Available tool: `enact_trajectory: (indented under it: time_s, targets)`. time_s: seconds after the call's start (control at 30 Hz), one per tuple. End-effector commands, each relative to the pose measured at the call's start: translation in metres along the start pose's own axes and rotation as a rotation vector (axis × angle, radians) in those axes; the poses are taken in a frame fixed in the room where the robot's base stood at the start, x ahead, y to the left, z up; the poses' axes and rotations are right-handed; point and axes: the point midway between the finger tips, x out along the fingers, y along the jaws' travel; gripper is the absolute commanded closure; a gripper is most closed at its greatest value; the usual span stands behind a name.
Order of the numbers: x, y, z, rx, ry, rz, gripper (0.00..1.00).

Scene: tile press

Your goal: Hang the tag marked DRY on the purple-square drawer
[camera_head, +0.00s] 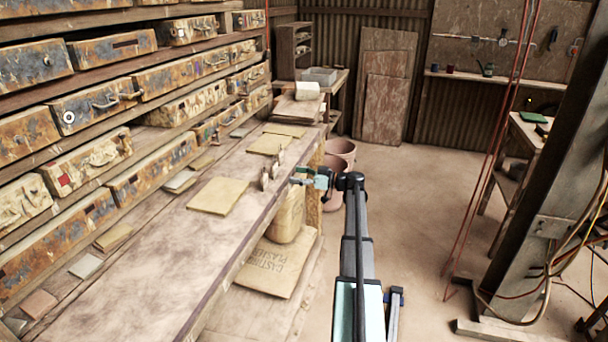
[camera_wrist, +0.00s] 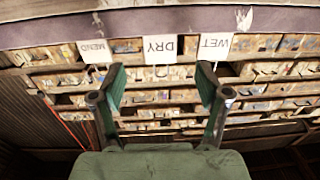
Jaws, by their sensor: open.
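In the wrist view, the white tag marked DRY (camera_wrist: 159,49) stands in the middle of a row. The tag marked MEND (camera_wrist: 94,51) is on its left and the tag marked WET (camera_wrist: 213,46) on its right. My gripper (camera_wrist: 160,78) is open and empty, its two green-padded fingers apart, with the DRY tag showing between and beyond them. In the head view, my gripper (camera_head: 312,178) is beside the bench edge, to the right of small upright pale tags (camera_head: 273,171). Their lettering is unreadable there.
Worn drawers with handles fill the rack (camera_head: 100,82) at left; one bears a red square (camera_head: 64,180). The long bench (camera_head: 190,252) holds flat tiles (camera_head: 219,196). A sack (camera_head: 277,265) and pots (camera_head: 341,150) are below and behind. Open floor lies right, before a post (camera_head: 543,200).

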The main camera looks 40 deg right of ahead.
Motion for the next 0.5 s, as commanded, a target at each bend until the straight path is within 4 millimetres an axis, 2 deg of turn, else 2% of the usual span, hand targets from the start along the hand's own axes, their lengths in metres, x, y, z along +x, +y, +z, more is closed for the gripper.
enact_trajectory:
  time_s: [0.5]
  targets:
    - [0.047, 0.0, 0.004, 0.0, -0.001, -0.001, 0.25]
